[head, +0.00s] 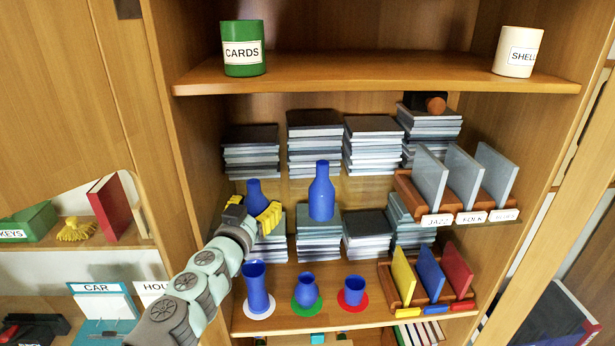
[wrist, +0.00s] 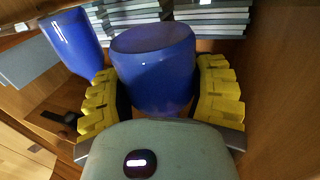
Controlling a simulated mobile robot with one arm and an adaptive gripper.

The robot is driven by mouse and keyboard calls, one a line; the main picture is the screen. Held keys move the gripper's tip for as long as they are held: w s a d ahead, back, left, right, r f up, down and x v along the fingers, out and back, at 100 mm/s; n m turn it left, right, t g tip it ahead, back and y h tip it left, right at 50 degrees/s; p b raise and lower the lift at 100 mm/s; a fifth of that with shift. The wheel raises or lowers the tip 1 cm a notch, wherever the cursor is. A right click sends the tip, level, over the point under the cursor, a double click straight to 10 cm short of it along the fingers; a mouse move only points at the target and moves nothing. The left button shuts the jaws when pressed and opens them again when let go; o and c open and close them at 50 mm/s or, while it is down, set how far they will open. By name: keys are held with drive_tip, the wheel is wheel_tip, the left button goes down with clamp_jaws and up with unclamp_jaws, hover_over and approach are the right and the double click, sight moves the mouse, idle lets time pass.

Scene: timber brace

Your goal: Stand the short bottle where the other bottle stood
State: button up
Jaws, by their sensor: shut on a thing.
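The short blue bottle (head: 255,188) is upright at the left of the middle level, between the yellow fingers of my gripper (head: 253,208). My gripper is shut on it; in the wrist view the short bottle (wrist: 154,68) fills the space between both fingers (wrist: 160,95). My fingers hide its lower part in the head view, so I cannot tell whether it touches the stack below. The taller blue bottle (head: 321,195) stands upright on a stack of cases to the right. It also shows in the wrist view (wrist: 75,38) at the upper left.
Stacks of cases (head: 319,240) fill the middle levels. A rack with labelled dividers (head: 466,180) stands at right. Below stand a blue tumbler (head: 256,285), a round blue vase (head: 307,287) and a blue cup (head: 354,289) on coloured discs. Green (head: 243,50) and cream (head: 516,52) pots stand on top.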

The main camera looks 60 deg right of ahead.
drive_tip(key=shift+w+d+r, duration=0.1)
drive_tip(key=shift+w+d, duration=0.2)
drive_tip(key=shift+w, duration=0.25)
drive_tip(key=shift+w+d, duration=0.3)
drive_tip(key=shift+w, duration=0.25)
drive_tip(key=shift+w+d+f, duration=0.2)
drive_tip(key=shift+w+d, duration=0.15)
drive_tip(key=shift+w, duration=0.25)
drive_tip(key=shift+w+d+f, duration=0.15)
drive_tip(key=shift+w+d, duration=0.15)
drive_tip(key=shift+w, duration=0.3)
drive_tip(key=shift+s+f+b, duration=0.2)
drive_tip(key=shift+f+b, duration=0.1)
drive_tip(key=shift+f, duration=0.15)
drive_tip(key=shift+f, duration=0.2)
drive_tip(key=o, duration=1.1)
drive_tip(key=shift+c, duration=0.2)
